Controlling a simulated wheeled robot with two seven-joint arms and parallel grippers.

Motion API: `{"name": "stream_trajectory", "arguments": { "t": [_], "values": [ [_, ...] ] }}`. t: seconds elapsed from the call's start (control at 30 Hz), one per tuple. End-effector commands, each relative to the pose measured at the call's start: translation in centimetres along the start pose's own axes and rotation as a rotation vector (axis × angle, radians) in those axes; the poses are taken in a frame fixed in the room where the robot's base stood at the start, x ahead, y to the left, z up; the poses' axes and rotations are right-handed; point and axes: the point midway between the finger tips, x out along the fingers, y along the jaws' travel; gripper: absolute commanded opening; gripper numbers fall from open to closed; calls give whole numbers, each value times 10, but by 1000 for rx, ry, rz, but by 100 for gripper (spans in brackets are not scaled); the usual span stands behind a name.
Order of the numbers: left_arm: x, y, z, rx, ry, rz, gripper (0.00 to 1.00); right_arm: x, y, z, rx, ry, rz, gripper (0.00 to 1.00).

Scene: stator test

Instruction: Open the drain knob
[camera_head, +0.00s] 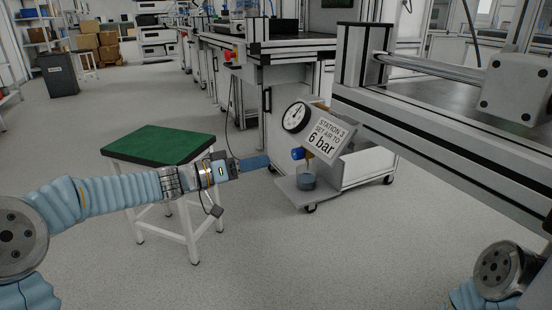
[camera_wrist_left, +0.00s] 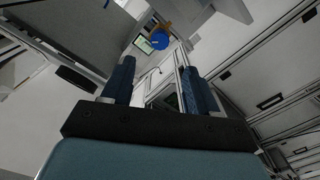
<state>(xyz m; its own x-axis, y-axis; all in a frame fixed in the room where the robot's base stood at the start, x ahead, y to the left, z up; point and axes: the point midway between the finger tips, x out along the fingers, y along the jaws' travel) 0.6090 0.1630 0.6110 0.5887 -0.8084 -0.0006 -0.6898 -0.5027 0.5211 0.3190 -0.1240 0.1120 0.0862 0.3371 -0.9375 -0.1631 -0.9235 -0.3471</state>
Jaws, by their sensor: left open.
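A blue knob (camera_head: 297,153) sits on the left side of the air unit, below the gauge and beside the white sign. I cannot tell whether it is the drain knob. In the left wrist view a round blue part (camera_wrist_left: 158,40) on a brass-coloured fitting shows beyond the fingers. My right gripper is out of view.
The gauge (camera_head: 296,117) and the sign (camera_head: 325,138) reading "6 bar" are just above the knob. An aluminium-framed bench (camera_head: 440,145) overhangs on the right. A green-topped stool (camera_head: 155,143) stands below and behind my left arm. The floor in front is clear.

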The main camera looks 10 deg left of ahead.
Motion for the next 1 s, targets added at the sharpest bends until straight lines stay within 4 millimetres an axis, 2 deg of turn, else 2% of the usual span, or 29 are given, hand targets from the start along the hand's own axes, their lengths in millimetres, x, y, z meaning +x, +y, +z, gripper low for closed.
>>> {"name": "stream_trajectory", "arguments": {
  "t": [0.1,0.23,0.4,0.67,0.77,0.9,1.0],
  "values": [
    [-22,0,0,0,0,-3,59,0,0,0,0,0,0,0],
    [-37,0,0,0,0,-1,59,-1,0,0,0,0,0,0],
    [-42,0,0,-1,0,0,59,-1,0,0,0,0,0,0],
    [-40,-1,4,-4,-10,2,59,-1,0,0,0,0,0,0],
    [-29,-3,26,-23,-78,22,59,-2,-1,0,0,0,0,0],
    [-6,-3,84,-32,-252,80,59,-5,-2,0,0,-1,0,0],
    [3,1,106,30,-319,112,59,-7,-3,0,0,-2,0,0]
  ]
}}
